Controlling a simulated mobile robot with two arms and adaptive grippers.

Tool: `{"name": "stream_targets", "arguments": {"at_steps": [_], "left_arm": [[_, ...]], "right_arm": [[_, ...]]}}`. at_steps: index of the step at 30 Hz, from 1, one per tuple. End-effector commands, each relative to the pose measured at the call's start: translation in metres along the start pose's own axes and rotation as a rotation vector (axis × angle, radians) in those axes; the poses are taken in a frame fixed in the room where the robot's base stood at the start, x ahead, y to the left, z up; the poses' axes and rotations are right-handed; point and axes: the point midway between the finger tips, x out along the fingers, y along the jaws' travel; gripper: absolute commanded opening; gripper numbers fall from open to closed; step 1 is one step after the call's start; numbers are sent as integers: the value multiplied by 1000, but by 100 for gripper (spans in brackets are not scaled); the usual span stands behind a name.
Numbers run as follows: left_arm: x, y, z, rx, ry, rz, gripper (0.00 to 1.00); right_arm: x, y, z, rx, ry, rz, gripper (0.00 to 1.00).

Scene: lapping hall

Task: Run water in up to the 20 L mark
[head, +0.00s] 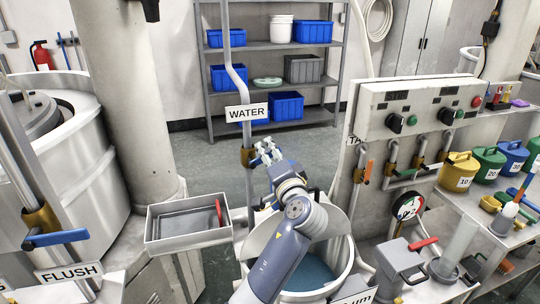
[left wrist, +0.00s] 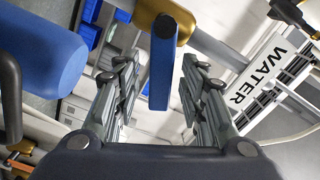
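The WATER sign (head: 246,112) hangs on a grey pipe above a brass valve (head: 248,157); the sign also shows in the left wrist view (left wrist: 265,70). My left gripper (head: 266,152) is at this valve. In the left wrist view its fingers (left wrist: 160,85) are open and apart, with a blue lever (left wrist: 163,62) between them under the brass body (left wrist: 165,18). I cannot tell whether they touch it. The round tank (head: 346,262) below holds bluish liquid (head: 312,272). My arm hides part of the tank, and no 20 L mark is readable. My right gripper is not in view.
A metal tray (head: 186,240) with a red-handled tool stands left of the tank. A FLUSH sign (head: 70,272) and another blue lever (head: 58,238) are at the left. A control panel (head: 420,105) and several coloured cans stand at the right.

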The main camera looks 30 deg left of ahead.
Motion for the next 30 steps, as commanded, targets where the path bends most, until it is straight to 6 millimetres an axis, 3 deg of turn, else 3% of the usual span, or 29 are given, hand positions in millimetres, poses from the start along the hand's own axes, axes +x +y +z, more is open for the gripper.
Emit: {"name": "stream_targets", "arguments": {"at_steps": [18, 30], "left_arm": [[-108, 2, 0, 0, 1, 5, 38], [-118, 1, 0, 0, 0, 2, 38]], "right_arm": [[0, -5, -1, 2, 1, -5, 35], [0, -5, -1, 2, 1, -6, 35]]}}
